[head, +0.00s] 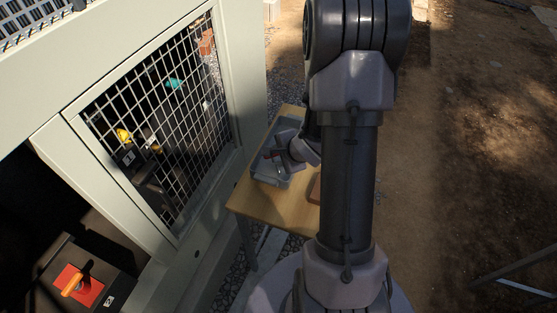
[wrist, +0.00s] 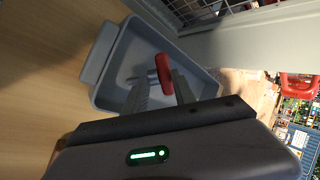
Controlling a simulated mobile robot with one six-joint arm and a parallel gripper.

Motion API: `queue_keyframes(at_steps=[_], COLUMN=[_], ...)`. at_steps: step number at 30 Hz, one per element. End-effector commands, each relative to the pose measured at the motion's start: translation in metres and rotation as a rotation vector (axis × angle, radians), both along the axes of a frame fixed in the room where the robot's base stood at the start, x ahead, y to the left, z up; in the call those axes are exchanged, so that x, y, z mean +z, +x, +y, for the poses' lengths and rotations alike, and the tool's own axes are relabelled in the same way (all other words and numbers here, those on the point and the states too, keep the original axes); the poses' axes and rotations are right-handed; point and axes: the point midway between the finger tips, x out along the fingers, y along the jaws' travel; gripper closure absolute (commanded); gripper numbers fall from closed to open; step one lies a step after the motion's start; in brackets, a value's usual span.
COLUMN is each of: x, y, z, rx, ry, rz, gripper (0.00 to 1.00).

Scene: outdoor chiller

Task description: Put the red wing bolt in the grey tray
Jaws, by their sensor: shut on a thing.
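The red wing bolt (wrist: 163,72) is between the fingertips of my gripper (wrist: 163,88) in the wrist view. My gripper is shut on it, and in that view it lies over the inside of the grey tray (wrist: 97,52). I cannot tell whether the bolt touches the tray floor. In the head view the grey tray (head: 262,172) sits on the wooden table, and my gripper (head: 280,157) is over it. Part of the tray is hidden behind my gripper and arm in the head view.
The wooden table (head: 245,197) stands beside a pale cabinet with a wire mesh door (head: 190,95). A brown object (head: 315,189) lies on the table, partly behind my arm. An orange handle on a red plate (head: 84,287) is at lower left.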

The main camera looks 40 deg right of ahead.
Motion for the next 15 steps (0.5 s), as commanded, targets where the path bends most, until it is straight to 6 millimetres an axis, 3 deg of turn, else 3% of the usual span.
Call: queue_keyframes(at_steps=[8,9,12,15], x=[-0.0004,-0.0011,-0.0003,-0.0003], y=[0.0001,0.0001,0.0001,0.0001], z=[0.0001,0.0001,0.0001,0.0001], rx=[0.0,0.0,0.0,0.0], ry=[0.0,0.0,0.0,0.0], rz=[0.0,0.0,0.0,0.0], gripper=[1.0,0.66,0.46,0.46])
